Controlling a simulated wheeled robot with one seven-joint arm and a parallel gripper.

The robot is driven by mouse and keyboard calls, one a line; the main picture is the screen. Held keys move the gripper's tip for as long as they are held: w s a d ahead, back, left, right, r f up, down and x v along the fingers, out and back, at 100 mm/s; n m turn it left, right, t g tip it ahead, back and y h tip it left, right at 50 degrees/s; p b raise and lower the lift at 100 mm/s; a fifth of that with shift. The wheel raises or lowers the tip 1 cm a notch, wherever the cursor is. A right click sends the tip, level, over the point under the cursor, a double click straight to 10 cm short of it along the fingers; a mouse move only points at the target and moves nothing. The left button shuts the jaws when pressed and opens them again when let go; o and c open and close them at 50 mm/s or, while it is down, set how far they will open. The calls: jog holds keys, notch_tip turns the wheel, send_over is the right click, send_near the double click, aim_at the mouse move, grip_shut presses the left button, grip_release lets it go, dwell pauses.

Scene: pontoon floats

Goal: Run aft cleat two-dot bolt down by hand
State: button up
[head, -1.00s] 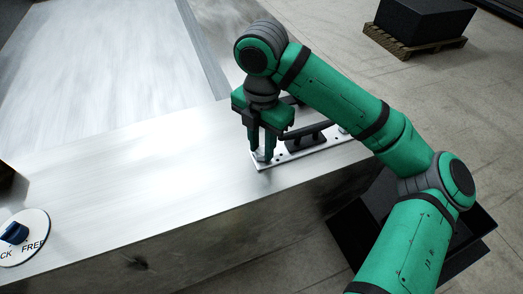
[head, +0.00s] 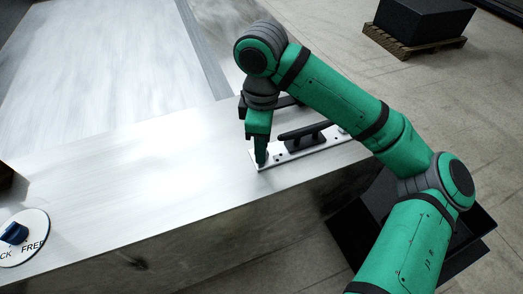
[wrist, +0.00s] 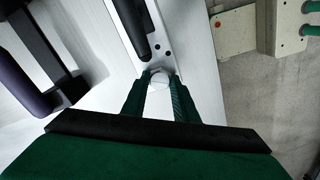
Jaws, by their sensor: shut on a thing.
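The aft cleat is a dark bar (head: 304,132) on a pale base plate (head: 290,157) on the metal deck. Its plate (wrist: 172,22) also shows in the wrist view, with two dark dots (wrist: 156,51) near the bolt end. A pale bolt head (wrist: 159,80) sits at the plate's near end, between the fingertips. My gripper (head: 262,160) points down at the left end of the plate and is shut on the bolt; the wrist view shows both fingers (wrist: 158,92) against its sides. The bolt's shank and how deep it sits are hidden.
A round dial with a blue knob (head: 14,233) stands at the deck's left. A dark open bin (head: 345,235) is on the floor below the deck edge. A black block (head: 424,18) rests on a pallet at the back right. The deck left of the cleat is clear.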

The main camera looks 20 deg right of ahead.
dwell(0.3)
jog(key=m, duration=0.9)
jog(key=shift+m, duration=0.3)
jog(key=o, duration=0.9)
jog(key=shift+c, duration=0.2)
jog(key=shift+r, duration=3)
